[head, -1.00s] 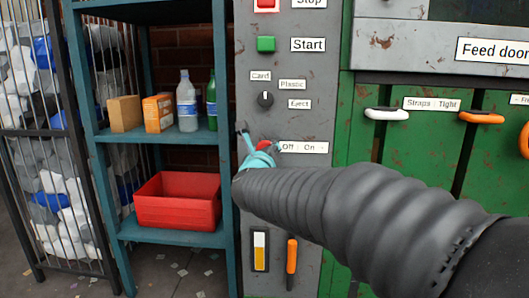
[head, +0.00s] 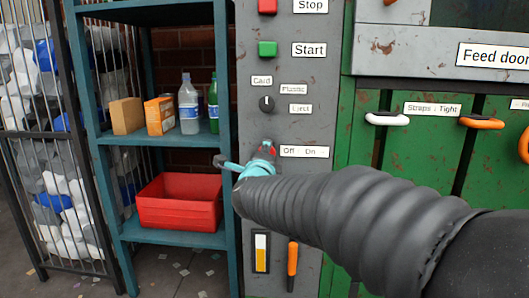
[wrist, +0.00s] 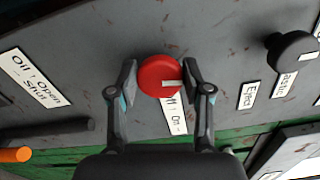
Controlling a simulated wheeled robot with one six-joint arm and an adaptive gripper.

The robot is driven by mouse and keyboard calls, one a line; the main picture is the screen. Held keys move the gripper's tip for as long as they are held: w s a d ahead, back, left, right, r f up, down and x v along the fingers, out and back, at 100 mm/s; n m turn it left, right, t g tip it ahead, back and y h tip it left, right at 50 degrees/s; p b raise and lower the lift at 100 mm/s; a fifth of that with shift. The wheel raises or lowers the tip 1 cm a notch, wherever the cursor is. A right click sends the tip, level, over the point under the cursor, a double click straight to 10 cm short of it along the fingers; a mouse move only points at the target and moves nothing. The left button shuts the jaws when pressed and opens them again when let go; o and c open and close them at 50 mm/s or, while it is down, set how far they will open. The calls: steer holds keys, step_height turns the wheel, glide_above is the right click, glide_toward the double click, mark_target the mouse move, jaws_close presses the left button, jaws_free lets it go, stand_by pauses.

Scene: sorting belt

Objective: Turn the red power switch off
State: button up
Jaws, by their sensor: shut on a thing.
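The red power switch (wrist: 158,76) is a round red knob with a pale pointer mark, on the grey panel. In the wrist view it sits between the two fingers of my gripper (wrist: 160,80), which are shut on its sides. In the head view my gripper (head: 263,158) is at the switch beside the Off/On label (head: 304,152), and only a little red of the knob shows. The label is partly hidden behind the knob in the wrist view. The pointer mark points right in the wrist view.
Above are a black selector knob (head: 266,103), a green Start button (head: 267,49) and a red Stop button (head: 267,6). Below are an orange lever (head: 292,260) and a yellow gauge (head: 261,252). A blue shelf (head: 172,138) with a red bin (head: 178,213) stands left.

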steer(key=shift+n+p, duration=0.3)
steer(key=shift+n, duration=0.9)
steer(key=o, duration=1.1)
steer(key=s, duration=1.2)
steer(key=shift+a+f, duration=0.1)
steer(key=shift+a, duration=0.2)
